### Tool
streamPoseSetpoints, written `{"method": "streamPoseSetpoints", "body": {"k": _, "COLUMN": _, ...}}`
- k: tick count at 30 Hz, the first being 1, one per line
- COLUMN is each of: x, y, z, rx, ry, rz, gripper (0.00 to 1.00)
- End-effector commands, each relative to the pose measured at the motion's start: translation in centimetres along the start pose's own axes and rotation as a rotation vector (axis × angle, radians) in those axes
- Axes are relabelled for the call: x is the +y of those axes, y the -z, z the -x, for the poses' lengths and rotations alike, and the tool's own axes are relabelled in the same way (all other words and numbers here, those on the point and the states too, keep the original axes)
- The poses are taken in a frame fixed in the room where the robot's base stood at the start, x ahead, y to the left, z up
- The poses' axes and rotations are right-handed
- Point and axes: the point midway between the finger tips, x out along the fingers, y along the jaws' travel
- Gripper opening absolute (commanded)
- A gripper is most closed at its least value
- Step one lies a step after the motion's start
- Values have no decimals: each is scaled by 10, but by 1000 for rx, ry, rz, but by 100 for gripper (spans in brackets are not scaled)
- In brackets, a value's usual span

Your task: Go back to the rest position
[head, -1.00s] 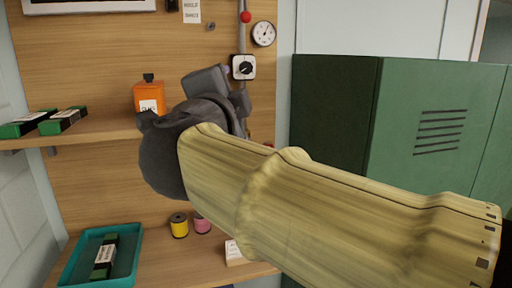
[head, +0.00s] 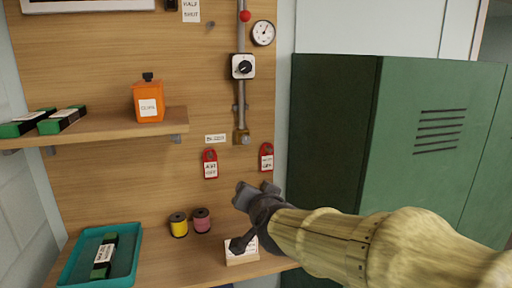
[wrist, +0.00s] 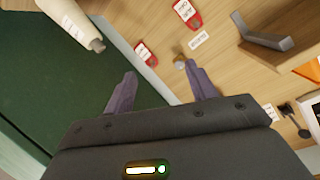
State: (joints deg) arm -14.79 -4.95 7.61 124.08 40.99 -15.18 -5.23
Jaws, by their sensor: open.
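My gripper (head: 241,215) is dark grey at the end of my pale yellow arm. In the head view it hangs in front of the wooden back panel, low and right of centre, above the bench. It partly covers a small white labelled block (head: 243,254). In the wrist view my gripper (wrist: 163,80) shows two purplish fingers spread well apart. Nothing is between the fingers. The rest position itself is not marked in either view.
A green locker (head: 440,140) stands to the right. A shelf (head: 110,128) holds an orange container (head: 149,102). Two red tags (head: 210,165) hang on the panel. Yellow (head: 179,225) and pink (head: 202,221) spools and a teal tray (head: 125,265) are on the bench.

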Motion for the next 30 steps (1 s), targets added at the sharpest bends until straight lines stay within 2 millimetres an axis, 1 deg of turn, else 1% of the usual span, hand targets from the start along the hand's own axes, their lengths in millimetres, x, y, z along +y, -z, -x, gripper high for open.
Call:
{"method": "streamPoseSetpoints", "body": {"k": 1, "x": 25, "y": -20, "z": -3, "rx": -73, "ry": -38, "rz": 44, "gripper": 56}}
{"method": "streamPoseSetpoints", "body": {"k": 2, "x": 38, "y": -32, "z": -3, "rx": -120, "ry": -56, "rz": 72, "gripper": 56}}
{"method": "streamPoseSetpoints", "body": {"k": 3, "x": 57, "y": -48, "z": -2, "rx": -182, "ry": -83, "rz": 105, "gripper": 56}}
{"method": "streamPoseSetpoints", "body": {"k": 4, "x": 71, "y": -60, "z": 0, "rx": -230, "ry": -103, "rz": 128, "gripper": 56}}
{"method": "streamPoseSetpoints", "body": {"k": 6, "x": 103, "y": -87, "z": 7, "rx": -342, "ry": -151, "rz": 176, "gripper": 56}}
{"method": "streamPoseSetpoints", "body": {"k": 8, "x": 132, "y": -109, "z": 17, "rx": -438, "ry": -195, "rz": 211, "gripper": 56}}
{"method": "streamPoseSetpoints", "body": {"k": 9, "x": 150, "y": -124, "z": 26, "rx": -503, "ry": -224, "rz": 233, "gripper": 56}}
{"method": "streamPoseSetpoints", "body": {"k": 11, "x": 176, "y": -144, "z": 41, "rx": -602, "ry": -268, "rz": 260, "gripper": 56}}
{"method": "streamPoseSetpoints", "body": {"k": 12, "x": 194, "y": -157, "z": 53, "rx": -668, "ry": -298, "rz": 274, "gripper": 56}}
{"method": "streamPoseSetpoints", "body": {"k": 15, "x": 229, "y": -184, "z": 84, "rx": -817, "ry": -361, "rz": 306, "gripper": 56}}
{"method": "streamPoseSetpoints", "body": {"k": 18, "x": 251, "y": -200, "z": 107, "rx": -920, "ry": -404, "rz": 323, "gripper": 56}}
{"method": "streamPoseSetpoints", "body": {"k": 21, "x": 259, "y": -206, "z": 118, "rx": -963, "ry": -421, "rz": 331, "gripper": 56}}
{"method": "streamPoseSetpoints", "body": {"k": 30, "x": 259, "y": -206, "z": 118, "rx": -965, "ry": -421, "rz": 333, "gripper": 56}}
